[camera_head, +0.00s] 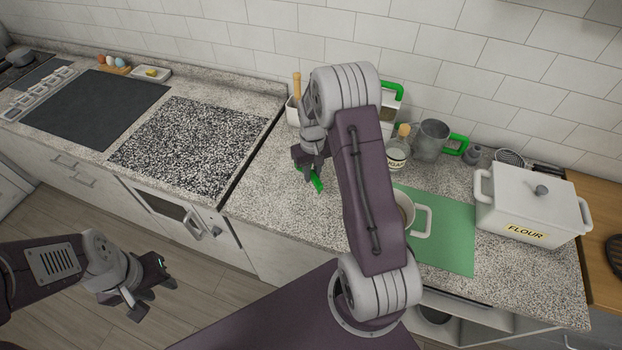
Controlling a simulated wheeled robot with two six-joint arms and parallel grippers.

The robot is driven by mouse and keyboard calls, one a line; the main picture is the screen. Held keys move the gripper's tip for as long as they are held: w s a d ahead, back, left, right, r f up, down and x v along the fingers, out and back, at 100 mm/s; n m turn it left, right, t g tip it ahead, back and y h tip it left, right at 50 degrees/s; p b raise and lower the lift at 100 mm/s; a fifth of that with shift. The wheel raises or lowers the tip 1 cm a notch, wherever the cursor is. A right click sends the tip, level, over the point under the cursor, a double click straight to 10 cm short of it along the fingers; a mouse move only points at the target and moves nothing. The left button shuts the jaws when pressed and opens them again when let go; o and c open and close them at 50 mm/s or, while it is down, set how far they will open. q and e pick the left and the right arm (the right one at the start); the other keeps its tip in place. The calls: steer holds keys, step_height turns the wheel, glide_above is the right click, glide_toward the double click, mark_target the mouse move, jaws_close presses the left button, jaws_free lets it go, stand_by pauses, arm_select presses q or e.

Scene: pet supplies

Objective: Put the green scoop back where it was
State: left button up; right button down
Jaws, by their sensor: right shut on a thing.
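The green scoop (316,180) shows as a short bright green piece just under my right gripper (309,167), left of the green mat. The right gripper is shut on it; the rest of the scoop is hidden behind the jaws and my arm. I cannot tell whether the scoop touches the counter. My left gripper (153,284) is open and empty, hanging over the floor in front of the cabinets at lower left.
Behind are a labelled jar (397,155), a green-handled metal pitcher (433,140) and a green-trimmed container (391,108). A white flour box (531,205) stands right. My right arm hides the counter's middle.

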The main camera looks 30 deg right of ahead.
mark_target(311, 189)
step_height(311, 189, down, 3)
steer(key=shift+a+f+p, duration=0.15)
steer(key=shift+f+p, duration=0.05)
steer(key=shift+p, duration=0.25)
steer(key=shift+w+f, duration=0.15)
steer(key=shift+f, duration=0.3)
steer(key=shift+f, duration=0.15)
steer(key=c, duration=1.3)
jaws_free()
